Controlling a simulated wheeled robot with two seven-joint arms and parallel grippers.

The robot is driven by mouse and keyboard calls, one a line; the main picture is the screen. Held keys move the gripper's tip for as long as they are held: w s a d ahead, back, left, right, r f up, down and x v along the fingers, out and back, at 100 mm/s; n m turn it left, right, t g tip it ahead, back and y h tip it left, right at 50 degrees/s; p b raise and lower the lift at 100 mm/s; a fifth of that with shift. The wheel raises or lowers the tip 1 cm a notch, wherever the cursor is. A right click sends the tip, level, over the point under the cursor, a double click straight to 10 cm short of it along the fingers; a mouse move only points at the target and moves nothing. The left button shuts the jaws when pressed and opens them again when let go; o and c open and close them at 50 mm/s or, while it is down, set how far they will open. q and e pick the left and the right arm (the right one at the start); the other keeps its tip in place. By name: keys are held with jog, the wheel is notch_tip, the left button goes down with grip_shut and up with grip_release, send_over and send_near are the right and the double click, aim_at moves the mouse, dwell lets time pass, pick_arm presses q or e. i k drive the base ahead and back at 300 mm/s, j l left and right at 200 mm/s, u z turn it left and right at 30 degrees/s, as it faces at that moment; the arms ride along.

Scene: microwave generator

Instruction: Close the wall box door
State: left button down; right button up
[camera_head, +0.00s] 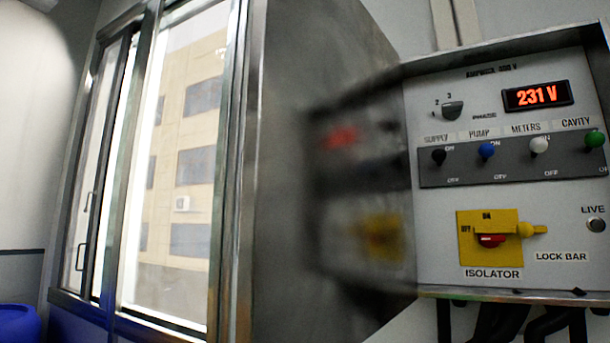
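The wall box (440,255) is at the right, its light front panel exposed and its right side cut off by the picture edge. A grey metal door (315,60) appears to stand wide open from the box's left edge, reaching toward me. Its shiny inner face shows a blurred reflection of the panel. The door's top and bottom near corners run out of view. Neither of my grippers is in view, and nothing is seen touching the door.
The panel carries a red display (537,96) reading 231 V, several coloured levers and a yellow isolator handle (525,230) that projects outward. Dark cables (500,322) hang below. A metal-framed window (170,170) fills the left, with a blue object (18,323) at lower left.

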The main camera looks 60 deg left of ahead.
aim_at(325, 248)
jog(key=k+j, duration=0.1)
jog(key=j, duration=0.7)
jog(key=k+j, duration=0.1)
jog(key=j, duration=0.75)
